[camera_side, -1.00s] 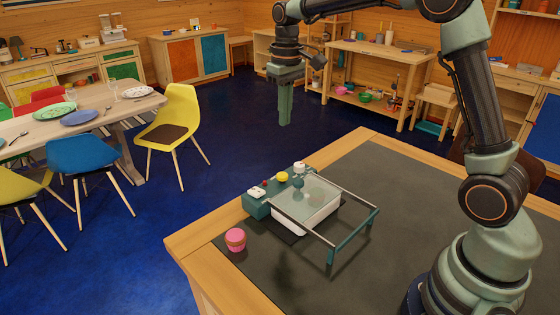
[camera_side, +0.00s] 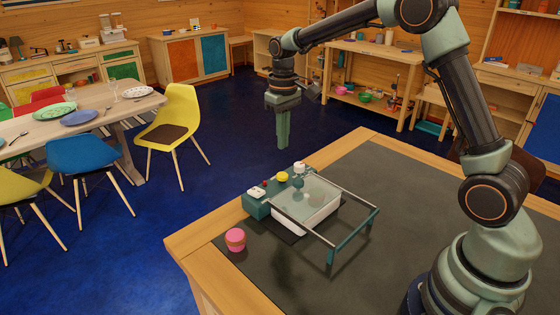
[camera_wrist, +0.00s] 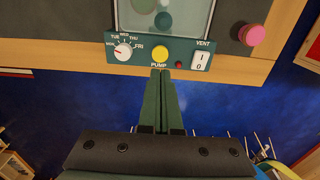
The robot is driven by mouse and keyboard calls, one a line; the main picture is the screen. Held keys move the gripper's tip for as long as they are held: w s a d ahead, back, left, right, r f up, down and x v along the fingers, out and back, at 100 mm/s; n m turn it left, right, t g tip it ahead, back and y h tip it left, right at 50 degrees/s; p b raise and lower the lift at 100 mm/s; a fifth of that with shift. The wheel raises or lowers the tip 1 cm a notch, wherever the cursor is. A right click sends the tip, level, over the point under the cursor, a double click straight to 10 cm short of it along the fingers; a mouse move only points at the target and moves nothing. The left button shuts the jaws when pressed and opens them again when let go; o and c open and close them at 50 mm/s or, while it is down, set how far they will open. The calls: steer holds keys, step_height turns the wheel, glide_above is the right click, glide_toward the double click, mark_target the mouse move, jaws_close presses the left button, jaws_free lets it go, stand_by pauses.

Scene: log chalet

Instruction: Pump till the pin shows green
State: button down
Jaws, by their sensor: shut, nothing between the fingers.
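The pump unit is a teal box (camera_side: 256,207) at the table's far left edge, with a clear lid (camera_side: 312,190) over a white tray (camera_side: 292,228). In the wrist view its front panel carries a yellow button (camera_wrist: 160,54) marked PUMP. A small pin (camera_wrist: 179,64) beside it looks red. A white VENT rocker (camera_wrist: 201,60) marked 1 and 0 is at right, and a white day dial (camera_wrist: 123,51) is at left. My gripper (camera_side: 283,147) is shut and empty, pointing down above and beyond the panel. In the wrist view its fingertips (camera_wrist: 163,75) appear just below the yellow button, apart from it.
A pink round jar (camera_side: 235,239) stands on the dark table mat (camera_side: 400,190) left of the unit; it also shows in the wrist view (camera_wrist: 252,35). A teal-legged rail frame (camera_side: 331,256) extends over the mat. The mat's right part is clear.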

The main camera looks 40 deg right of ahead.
mark_target(283, 175)
step_height(283, 175, down, 8)
steer(key=shift+f, duration=0.15)
stand_by(0.4)
steer(key=shift+f, duration=1)
step_height(283, 175, up, 14)
steer(key=shift+r, duration=0.25)
stand_by(0.6)
